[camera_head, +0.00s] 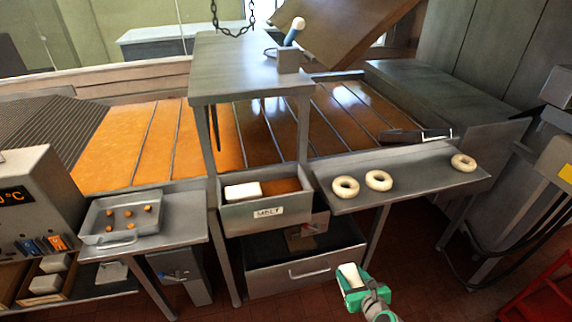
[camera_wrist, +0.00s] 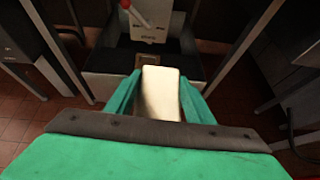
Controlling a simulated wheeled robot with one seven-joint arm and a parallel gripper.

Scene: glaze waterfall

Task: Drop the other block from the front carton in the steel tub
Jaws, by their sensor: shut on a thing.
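My gripper (camera_head: 362,287), with green fingers, is shut on a pale cream block (camera_head: 349,275). The block stands up between both fingers in the wrist view (camera_wrist: 161,92). The gripper is low at the front, right of and below the steel tub (camera_head: 265,215) labelled MELT, and clear of it. The tub holds brown-orange stuff and a white block (camera_head: 243,190) at its left end. At the lower left, an open carton (camera_head: 68,291) on a low shelf holds pale blocks (camera_head: 46,284). Part of another carton (camera_head: 8,290) shows at the left edge.
A steel drawer-like bin (camera_head: 305,273) with a handle sits below the tub. A shelf (camera_head: 420,172) to the right bears three ring doughnuts. A tray (camera_head: 120,220) with small brown pieces stands left of the tub. Table legs stand on both sides; the front floor is open.

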